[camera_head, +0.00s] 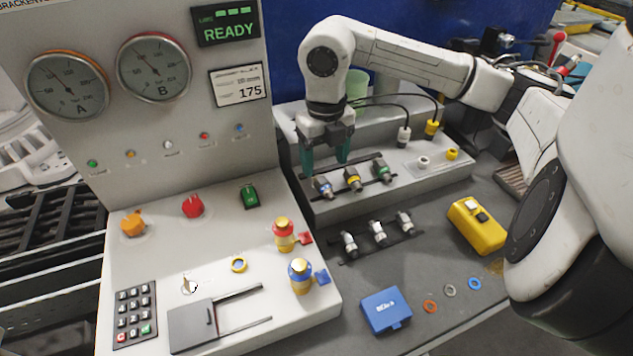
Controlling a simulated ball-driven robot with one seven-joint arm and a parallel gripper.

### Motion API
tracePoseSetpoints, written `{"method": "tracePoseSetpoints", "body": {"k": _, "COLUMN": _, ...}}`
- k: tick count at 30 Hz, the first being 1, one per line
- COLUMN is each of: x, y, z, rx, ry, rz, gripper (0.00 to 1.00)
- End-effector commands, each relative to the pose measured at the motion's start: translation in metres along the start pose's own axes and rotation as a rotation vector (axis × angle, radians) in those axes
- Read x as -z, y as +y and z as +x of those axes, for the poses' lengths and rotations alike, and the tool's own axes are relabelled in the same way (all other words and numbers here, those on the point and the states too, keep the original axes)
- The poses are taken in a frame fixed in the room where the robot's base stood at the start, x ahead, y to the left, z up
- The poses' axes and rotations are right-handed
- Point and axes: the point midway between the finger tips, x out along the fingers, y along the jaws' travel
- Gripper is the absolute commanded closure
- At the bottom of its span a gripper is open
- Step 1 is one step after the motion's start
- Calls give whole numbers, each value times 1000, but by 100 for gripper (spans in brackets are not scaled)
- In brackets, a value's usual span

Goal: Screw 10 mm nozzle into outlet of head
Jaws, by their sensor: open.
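My gripper (325,166) hangs pointing down over the back rack, its two teal fingers apart with nothing visible between them. Three fittings with coloured bands stand in this grey rack: a blue-banded one (323,188), a yellow-banded one (353,180) and a green-banded one (384,171). The fingers are above and behind the blue and yellow ones; I cannot tell whether they touch. Three metal fittings lie tilted on a dark strip in front: left (349,244), middle (378,232), right (404,222). I cannot read any size marking, nor tell which part is the head or its outlet.
A control console (130,260) with gauges, knobs and red- and blue-capped bottles fills the left. A yellow device (474,224), a blue box (386,311) and small rings (449,290) lie on the dark bench. Bench between is clear.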

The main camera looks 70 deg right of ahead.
Motion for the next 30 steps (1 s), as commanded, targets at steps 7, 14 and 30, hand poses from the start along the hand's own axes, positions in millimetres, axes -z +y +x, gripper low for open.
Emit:
{"method": "tracePoseSetpoints", "body": {"k": 7, "x": 0, "y": 0, "z": 21, "rx": -1, "ry": 0, "rz": 2, "gripper": 30}}
{"method": "tracePoseSetpoints", "body": {"k": 14, "x": 5, "y": -1, "z": 47, "rx": -5, "ry": 3, "rz": 3, "gripper": 30}}
{"method": "tracePoseSetpoints", "body": {"k": 30, "x": 4, "y": -2, "z": 72, "rx": 0, "ry": -1, "rz": 1, "gripper": 38}}
